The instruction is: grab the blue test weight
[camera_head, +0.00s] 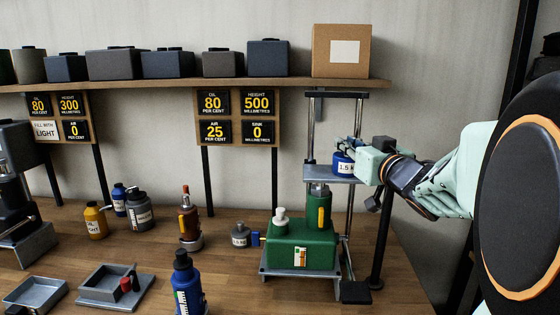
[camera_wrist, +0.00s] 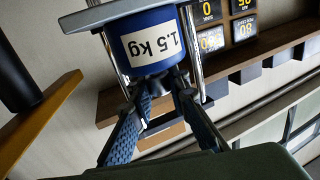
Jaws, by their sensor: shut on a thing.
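The blue test weight (camera_head: 343,168) is a short cylinder with a white label reading 1.5 kg. It sits at the grey platform (camera_head: 318,173) of the upright metal stand above the green machine. My gripper (camera_head: 350,152) reaches it from the right, with its fingers shut on it. Whether the weight still touches the platform I cannot tell.
The stand's posts (camera_head: 312,130) rise beside the weight, under the wooden shelf (camera_head: 190,84). The green machine (camera_head: 300,243) stands below. A small grey weight (camera_head: 240,236), bottles and metal trays (camera_head: 110,285) occupy the workbench. A dark post (camera_head: 382,235) stands right of the stand.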

